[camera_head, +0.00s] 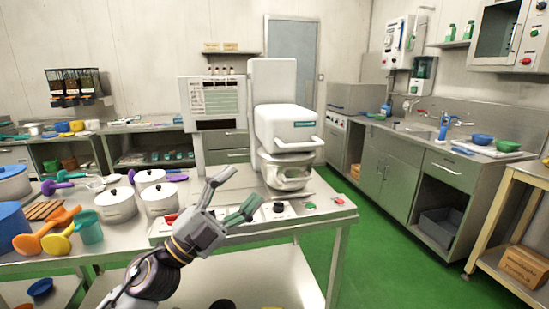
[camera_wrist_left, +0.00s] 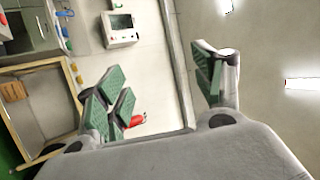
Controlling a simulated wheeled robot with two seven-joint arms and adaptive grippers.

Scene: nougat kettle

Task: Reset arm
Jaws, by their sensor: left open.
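My left gripper (camera_head: 232,200) reaches up from the bottom of the head view, in front of the steel worktable (camera_head: 325,214). Its fingers are spread apart and nothing is between them. In the left wrist view the same gripper (camera_wrist_left: 160,88) shows its green finger pads wide apart, with wall and ceiling behind them. A white mixer (camera_head: 287,125) with a metal bowl (camera_head: 287,172) stands on the table beyond the gripper. My right gripper is in neither view.
White lidded pots (camera_head: 116,203), a teal cup (camera_head: 91,226) and orange scoops (camera_head: 45,237) crowd the table's left side. A control panel with knobs (camera_head: 279,208) lies at the front edge. A wooden-topped bench (camera_head: 530,175) stands far right. Green floor (camera_head: 390,255) between is clear.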

